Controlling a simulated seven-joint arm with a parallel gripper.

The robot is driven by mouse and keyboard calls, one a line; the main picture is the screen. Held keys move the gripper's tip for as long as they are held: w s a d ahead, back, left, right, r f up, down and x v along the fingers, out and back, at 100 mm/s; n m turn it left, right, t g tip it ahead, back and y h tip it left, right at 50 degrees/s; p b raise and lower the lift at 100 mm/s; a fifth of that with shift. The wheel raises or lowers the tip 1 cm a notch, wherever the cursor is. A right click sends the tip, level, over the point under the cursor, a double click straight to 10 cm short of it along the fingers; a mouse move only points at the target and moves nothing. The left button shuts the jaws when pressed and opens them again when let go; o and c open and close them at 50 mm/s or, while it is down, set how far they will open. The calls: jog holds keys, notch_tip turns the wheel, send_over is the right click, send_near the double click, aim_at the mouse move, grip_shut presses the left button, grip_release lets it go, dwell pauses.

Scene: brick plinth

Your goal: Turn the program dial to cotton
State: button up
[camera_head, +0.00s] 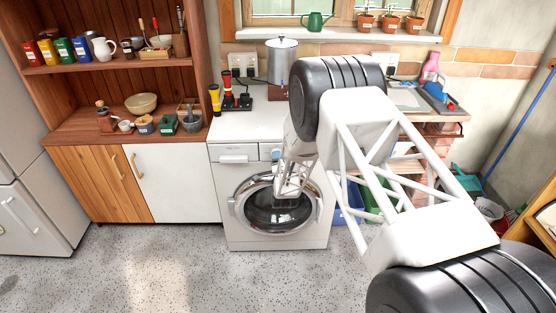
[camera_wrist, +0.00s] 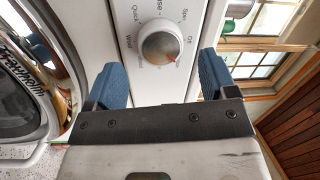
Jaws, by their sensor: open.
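The white washing machine (camera_head: 232,238) stands under the worktop, with its round glass door (camera_head: 262,218) shut. In the wrist view, the round grey program dial (camera_wrist: 160,46) sits on its white panel. A red mark shows at the dial's lower right edge. I can read Quick, Wool, Spin and Off around it; other labels are too small or partly hidden, and I cannot make out cotton. My gripper (camera_wrist: 162,78) is open, its two blue fingertips apart on either side below the dial in the picture, holding nothing.
A detergent drawer (camera_head: 238,154) is at the machine's upper left. A metal pot (camera_head: 281,62) and yellow and red torches (camera_head: 215,98) stand on the worktop. A wooden shelf unit (camera_head: 105,170) is at left; the speckled floor in front is clear.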

jog(key=shift+s+d+f, duration=0.1)
jog(key=shift+s, duration=1.15)
jog(key=shift+s+d+f, duration=0.1)
jog(key=shift+s, duration=1.15)
jog(key=shift+r, duration=0.1)
jog(key=s+d+r+n+g, duration=0.1)
jog(key=d+r+n+g, duration=0.1)
jog(key=r, duration=0.5)
jog(key=s+d+r+n+g, duration=0.1)
jog(key=r+g, duration=0.1)
jog(key=r, duration=0.5)
jog(key=s+d+r+n+g, duration=0.4)
jog(key=s+d+r, duration=0.1)
jog(key=s+r, duration=0.6)
jog(key=s+d+r+n+g, duration=0.2)
jog(key=s+r, duration=0.2)
jog(key=s, duration=0.9)
jog(key=s+d+r+n+g+h, duration=0.1)
jog(key=s+d+r+n+g, duration=0.1)
jog(key=s, duration=1.2)
jog(key=s+d+r+n+g, duration=0.3)
jog(key=s+r+g, duration=0.1)
jog(key=s, duration=1)
jog(key=shift+r+n+h, duration=0.3)
jog(key=shift+r+h, duration=0.1)
jog(key=shift+r, duration=0.5)
jog(key=shift+w, duration=0.1)
